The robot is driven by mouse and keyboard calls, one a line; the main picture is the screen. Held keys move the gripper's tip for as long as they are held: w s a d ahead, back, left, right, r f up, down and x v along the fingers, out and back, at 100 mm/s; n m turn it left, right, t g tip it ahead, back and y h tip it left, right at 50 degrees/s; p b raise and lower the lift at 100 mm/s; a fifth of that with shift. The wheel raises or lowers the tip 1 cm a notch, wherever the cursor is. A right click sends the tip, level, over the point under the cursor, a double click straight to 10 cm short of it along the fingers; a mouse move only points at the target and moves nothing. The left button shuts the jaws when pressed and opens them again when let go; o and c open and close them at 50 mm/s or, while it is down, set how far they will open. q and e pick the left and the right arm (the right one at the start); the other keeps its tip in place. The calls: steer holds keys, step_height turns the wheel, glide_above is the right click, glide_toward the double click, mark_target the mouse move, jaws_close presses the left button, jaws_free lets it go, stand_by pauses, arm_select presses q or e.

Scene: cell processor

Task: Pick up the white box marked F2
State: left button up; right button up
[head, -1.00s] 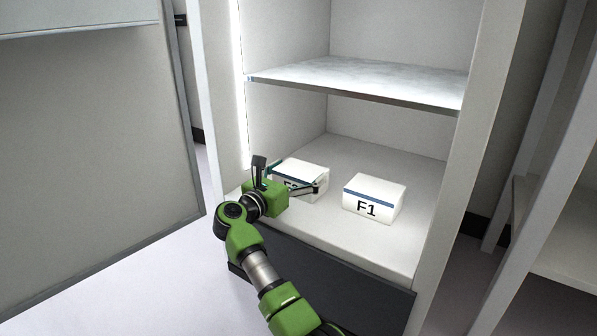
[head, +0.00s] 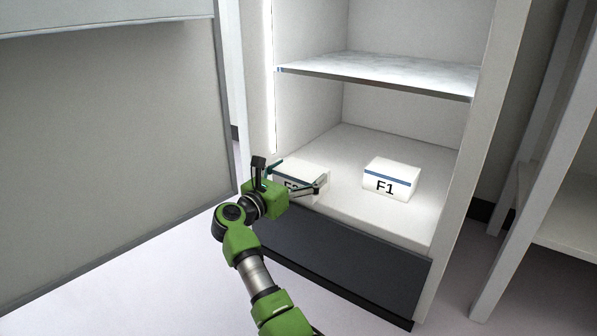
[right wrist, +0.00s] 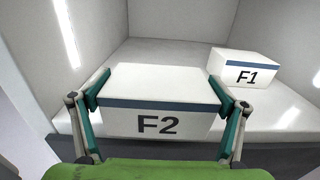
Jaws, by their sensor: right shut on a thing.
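The white box marked F2 (head: 306,172), with a blue stripe, is at the front left of the cabinet's lower compartment. My right gripper (head: 294,181) is shut on it and partly covers its label in the head view. In the right wrist view the box (right wrist: 160,114) sits between the two teal finger pads of my gripper (right wrist: 158,92), one at each side, label facing the camera. Whether its underside touches the shelf is hidden. My left gripper is not in view.
A similar white box marked F1 (head: 391,178) stands to the right on the compartment floor (head: 405,222), apart from F2. A shelf (head: 385,73) is above. Cabinet walls stand at both sides, and a large open door panel (head: 110,150) is at the left.

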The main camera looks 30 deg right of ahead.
mark_target(297, 172)
steer(key=shift+s+a, duration=0.2)
steer(key=shift+a, duration=0.35)
steer(key=o, duration=1)
step_height(297, 172, up, 10)
